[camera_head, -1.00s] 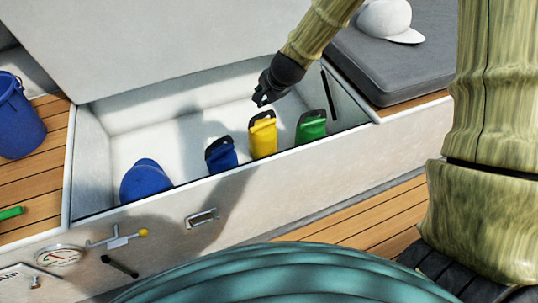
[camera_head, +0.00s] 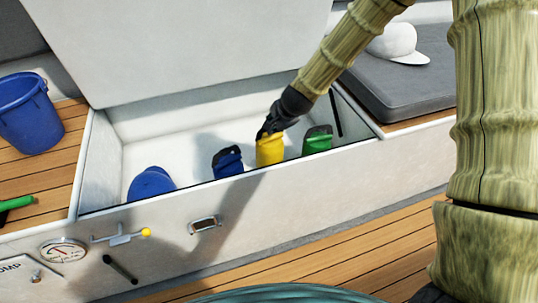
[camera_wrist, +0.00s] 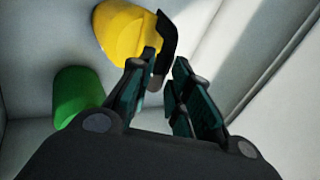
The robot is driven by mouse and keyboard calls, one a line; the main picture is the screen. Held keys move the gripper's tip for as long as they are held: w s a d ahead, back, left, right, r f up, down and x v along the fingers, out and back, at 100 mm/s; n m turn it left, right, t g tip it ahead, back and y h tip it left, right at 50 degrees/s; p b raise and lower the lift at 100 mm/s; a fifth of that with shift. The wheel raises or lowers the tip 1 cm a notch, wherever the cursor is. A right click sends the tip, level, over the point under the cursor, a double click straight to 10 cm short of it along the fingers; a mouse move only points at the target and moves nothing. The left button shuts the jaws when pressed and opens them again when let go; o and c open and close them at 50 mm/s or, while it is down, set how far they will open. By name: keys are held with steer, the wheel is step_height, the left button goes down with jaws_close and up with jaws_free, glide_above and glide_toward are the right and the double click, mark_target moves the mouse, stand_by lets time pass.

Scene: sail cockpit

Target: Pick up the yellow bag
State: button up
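The yellow bag (camera_head: 269,151) stands in the open white locker, between a blue bag (camera_head: 227,162) and a green bag (camera_head: 317,142). It has a black top. My gripper (camera_head: 268,131) is right at its top in the head view and hides part of the black top. In the wrist view, my gripper (camera_wrist: 163,88) has its two fingers apart, with a gap between them. The yellow bag (camera_wrist: 128,32) is beyond the left finger, and its black handle (camera_wrist: 167,42) reaches down toward the gap. I cannot tell whether the fingers touch it.
A blue rounded thing (camera_head: 151,184) lies at the locker's left. The green bag (camera_wrist: 77,95) is close beside the yellow one. The locker's front wall (camera_head: 170,216) and raised lid (camera_head: 180,40) bound the space. A blue bucket (camera_head: 29,112) and a white cap (camera_head: 397,44) stand outside.

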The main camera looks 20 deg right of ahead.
mark_target(270, 148)
steer(key=b+x, duration=0.1)
steer(key=x, duration=0.1)
steer(key=b+x, duration=0.1)
steer(key=x, duration=0.2)
steer(key=shift+a+r, duration=0.1)
steer(key=shift+a, duration=0.1)
steer(key=shift+r, duration=0.1)
steer(key=shift+c, duration=0.3)
jaws_close()
